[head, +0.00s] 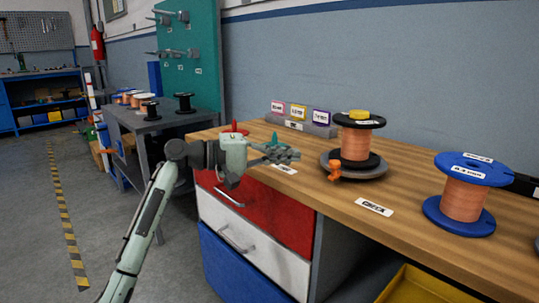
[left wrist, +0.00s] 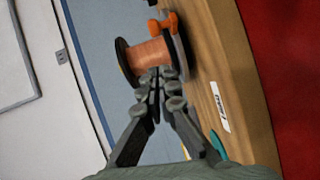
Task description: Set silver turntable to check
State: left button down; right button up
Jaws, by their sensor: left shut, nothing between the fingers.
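The silver turntable (head: 374,172) is a grey disc on the wooden workbench, carrying a black-flanged spool of copper wire (head: 355,145) with a yellow cap on top. An orange handle (head: 333,171) stands at its front left rim; it also shows in the left wrist view (left wrist: 171,22). A white label that seems to read CHECK (head: 373,207) lies on the bench in front of the turntable. Another label (head: 284,168) lies left of it, partly behind my gripper. My left gripper (head: 296,155) is shut and empty, just left of the turntable, pointing at it. My right gripper is not in view.
A blue spool of copper wire (head: 463,194) stands on the bench to the right. A grey holder with coloured cards (head: 301,119) is at the back. Red and green objects sit near my left gripper. A yellow bin (head: 430,285) is below the bench front.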

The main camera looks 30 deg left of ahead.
pick_arm(q)
jog(key=d, duration=0.1)
jog(key=w+d, duration=0.1)
jog(key=d, duration=0.2)
jog(key=shift+w+d+f, duration=0.1)
jog(key=shift+w+f, duration=0.15)
jog(key=shift+f, duration=0.1)
jog(key=shift+d+f, duration=0.1)
jog(key=shift+d, duration=0.65)
